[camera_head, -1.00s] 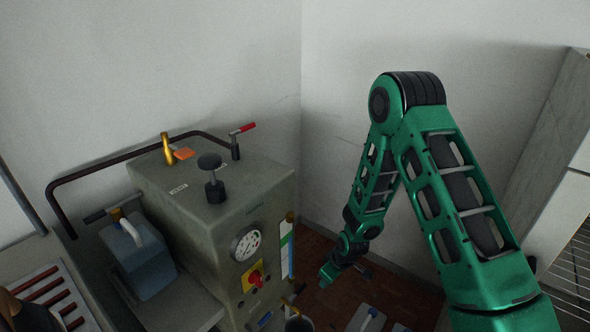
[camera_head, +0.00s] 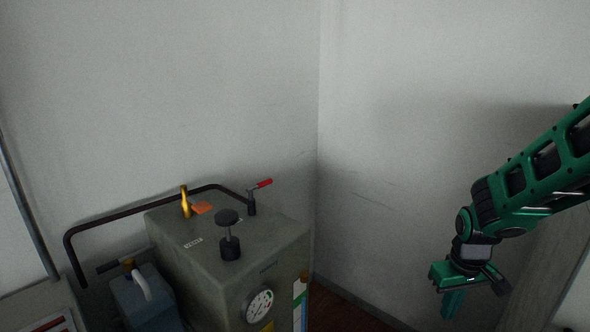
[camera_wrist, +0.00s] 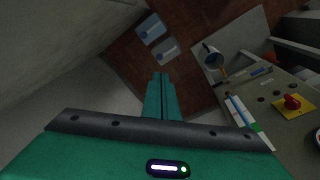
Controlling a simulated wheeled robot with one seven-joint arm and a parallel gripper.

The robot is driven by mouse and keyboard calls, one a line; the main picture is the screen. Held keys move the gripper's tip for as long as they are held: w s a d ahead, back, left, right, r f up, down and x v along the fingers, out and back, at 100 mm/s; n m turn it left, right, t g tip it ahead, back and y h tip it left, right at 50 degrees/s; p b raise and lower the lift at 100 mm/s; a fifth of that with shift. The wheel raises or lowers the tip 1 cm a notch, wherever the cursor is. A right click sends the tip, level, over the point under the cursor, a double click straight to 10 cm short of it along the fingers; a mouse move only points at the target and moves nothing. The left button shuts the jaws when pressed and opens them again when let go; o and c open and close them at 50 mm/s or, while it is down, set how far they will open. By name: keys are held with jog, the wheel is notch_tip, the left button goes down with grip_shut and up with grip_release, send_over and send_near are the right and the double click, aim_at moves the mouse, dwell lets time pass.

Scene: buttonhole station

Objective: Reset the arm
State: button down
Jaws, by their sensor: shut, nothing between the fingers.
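My green arm comes in from the right edge in the head view. My gripper (camera_head: 452,304) hangs from its end, pointing down, in front of the bare wall at the right. In the wrist view the two green fingers of my gripper (camera_wrist: 160,78) lie together with nothing between them. The gripper is shut and stands apart from the machine and the walls in the head view.
A grey machine (camera_head: 225,275) with a gauge (camera_head: 258,306), a black knob (camera_head: 229,218) and a red-handled lever (camera_head: 264,183) stands at the lower middle.

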jog(key=s+d+r+m, duration=0.2)
jog(key=s+r, duration=0.3)
jog(key=s, duration=0.6)
jog(key=s+d+r+m+g+y, duration=0.1)
jog(key=s+r+m, duration=0.4)
jog(key=s, duration=0.6)
jog(key=shift+d+r, duration=0.65)
jog(key=shift+r, duration=0.05)
jog(key=shift+w+f, duration=0.25)
jog(key=shift+w, duration=0.45)
